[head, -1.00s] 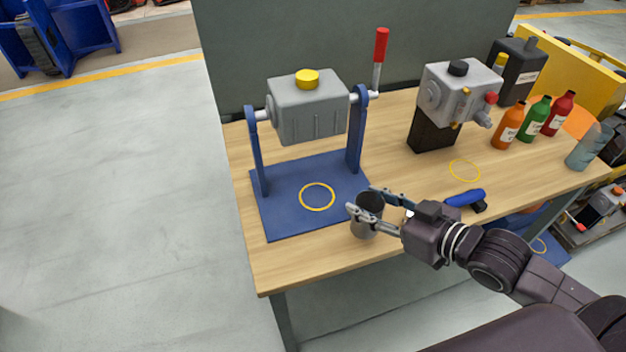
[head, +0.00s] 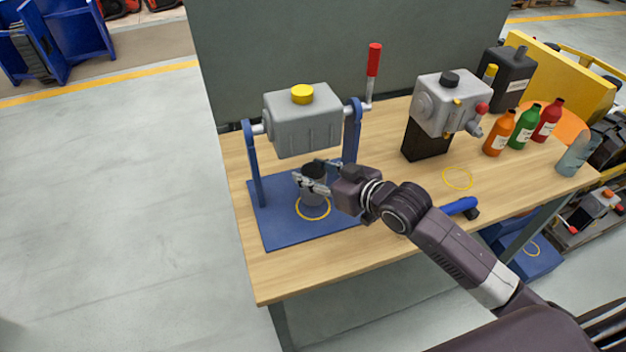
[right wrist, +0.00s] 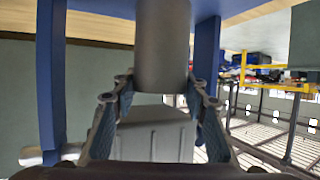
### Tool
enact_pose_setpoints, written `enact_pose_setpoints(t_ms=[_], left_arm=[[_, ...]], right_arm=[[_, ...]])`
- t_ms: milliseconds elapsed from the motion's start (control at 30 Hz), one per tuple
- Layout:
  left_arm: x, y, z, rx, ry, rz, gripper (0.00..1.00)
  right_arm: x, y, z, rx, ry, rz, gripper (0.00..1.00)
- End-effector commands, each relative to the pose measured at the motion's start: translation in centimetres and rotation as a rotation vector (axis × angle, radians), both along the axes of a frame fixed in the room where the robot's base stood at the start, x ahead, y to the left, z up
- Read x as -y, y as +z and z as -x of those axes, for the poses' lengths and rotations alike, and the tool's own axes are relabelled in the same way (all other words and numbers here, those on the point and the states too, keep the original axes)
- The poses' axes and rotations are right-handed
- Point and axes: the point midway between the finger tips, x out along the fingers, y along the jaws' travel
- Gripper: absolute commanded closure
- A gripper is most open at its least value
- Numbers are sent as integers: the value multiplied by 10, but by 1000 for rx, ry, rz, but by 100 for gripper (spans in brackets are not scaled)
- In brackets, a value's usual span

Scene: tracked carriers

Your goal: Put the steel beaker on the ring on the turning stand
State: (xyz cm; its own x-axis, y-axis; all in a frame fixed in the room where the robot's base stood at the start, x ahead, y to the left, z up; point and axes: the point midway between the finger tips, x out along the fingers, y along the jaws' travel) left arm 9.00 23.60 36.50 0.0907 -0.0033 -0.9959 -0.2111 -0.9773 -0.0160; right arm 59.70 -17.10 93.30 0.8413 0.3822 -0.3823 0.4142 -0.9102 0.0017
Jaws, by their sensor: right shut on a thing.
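The steel beaker (head: 315,192) is upright over the blue base of the turning stand (head: 276,234). My right gripper (head: 312,178) is shut on it, with the fingers on either side. The yellow ring (head: 312,214) on the base shows around the beaker's lower part, and its far side is hidden. I cannot tell if the beaker touches the base. In the right wrist view, the beaker (right wrist: 162,45) stands between the fingers (right wrist: 158,95). The stand's grey housing (head: 302,125) with a yellow cap hangs between two blue posts. My left gripper is not in view.
A red-handled crank (head: 373,60) rises at the stand's right. A grey pump unit (head: 447,103) stands on a black block, with another yellow ring (head: 457,178) before it. A blue-handled tool (head: 460,206) lies by my arm. Several bottles (head: 525,126) stand farther right.

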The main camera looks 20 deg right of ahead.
Motion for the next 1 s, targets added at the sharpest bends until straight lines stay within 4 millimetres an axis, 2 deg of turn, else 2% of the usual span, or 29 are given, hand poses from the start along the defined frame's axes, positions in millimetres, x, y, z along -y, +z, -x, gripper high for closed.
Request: enact_pose_setpoints(t_ms=[267,667,700,833,1000], left_arm=[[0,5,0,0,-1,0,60],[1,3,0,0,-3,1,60],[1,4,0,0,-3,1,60],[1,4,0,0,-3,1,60],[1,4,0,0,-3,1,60]], right_arm=[[0,-33,0,-2,0,0,86],[0,-39,0,0,0,0,86],[0,-38,0,-1,0,0,56],[0,-38,1,-1,0,0,42],[0,-38,1,-1,0,0,42]])
